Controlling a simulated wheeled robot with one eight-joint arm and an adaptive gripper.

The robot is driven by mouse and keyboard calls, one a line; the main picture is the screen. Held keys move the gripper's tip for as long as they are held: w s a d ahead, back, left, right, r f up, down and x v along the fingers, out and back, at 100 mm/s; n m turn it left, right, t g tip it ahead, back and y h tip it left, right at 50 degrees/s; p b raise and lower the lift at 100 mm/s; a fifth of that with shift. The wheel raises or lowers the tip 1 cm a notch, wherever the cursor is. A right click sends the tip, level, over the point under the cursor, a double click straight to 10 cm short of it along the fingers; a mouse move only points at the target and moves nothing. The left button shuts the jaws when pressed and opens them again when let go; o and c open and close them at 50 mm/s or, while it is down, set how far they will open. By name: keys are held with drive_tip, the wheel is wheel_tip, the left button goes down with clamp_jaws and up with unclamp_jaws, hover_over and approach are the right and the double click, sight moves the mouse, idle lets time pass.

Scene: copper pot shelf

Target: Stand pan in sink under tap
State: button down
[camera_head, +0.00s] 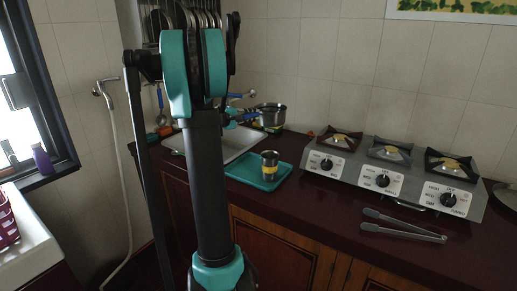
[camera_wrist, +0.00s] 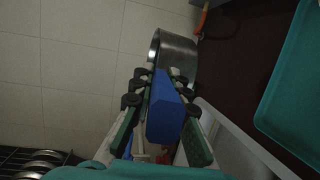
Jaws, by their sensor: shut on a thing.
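In the wrist view my gripper (camera_wrist: 158,84) is shut on the blue handle (camera_wrist: 165,108) of a metal pan. The pan (camera_wrist: 178,58) is a grey steel cylinder just beyond the fingertips, its side facing the camera. In the head view the pan (camera_head: 270,115) shows behind the sink's right end, close to the back wall; I cannot tell whether it touches the counter. The white sink (camera_head: 236,143) is partly hidden by my arm. The tap (camera_head: 241,95) seems to show just right of my arm, above the sink; most of it is hidden.
A teal tray (camera_head: 247,178) with a metal cup with a yellow band (camera_head: 270,165) lies right of the sink. A three-burner stove (camera_head: 385,175) and tongs (camera_head: 403,226) are farther right. Utensils hang behind my arm. A hose (camera_head: 117,150) hangs on the left.

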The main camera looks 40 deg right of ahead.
wheel_tip(320, 180, down, 15)
drive_tip(key=shift+f, duration=0.2)
idle(0.3)
drive_tip(key=c, duration=1.5)
unclamp_jaws()
drive_tip(key=shift+f, duration=0.15)
drive_tip(key=a, duration=0.4)
drive_tip(key=a+r, duration=0.1)
drive_tip(key=a, duration=0.7)
drive_tip(key=shift+s+r, duration=0.1)
drive_tip(key=shift+r, duration=0.3)
drive_tip(key=s+a+f+t+y, duration=0.1)
drive_tip(key=s+a+f+y, duration=0.3)
drive_tip(key=a, duration=0.8)
drive_tip(key=s+a+f+t+y, duration=0.1)
drive_tip(key=s+a+f+y, duration=0.3)
drive_tip(key=s+a+y, duration=0.3)
drive_tip(key=s+a+f+t+y, duration=0.2)
drive_tip(key=s+a, duration=0.6)
drive_tip(key=a, duration=0.9)
wheel_tip(320, 180, down, 2)
drive_tip(key=shift+f+m+y, duration=0.1)
drive_tip(key=shift+m+y, duration=0.2)
drive_tip(key=shift+y, duration=1.5)
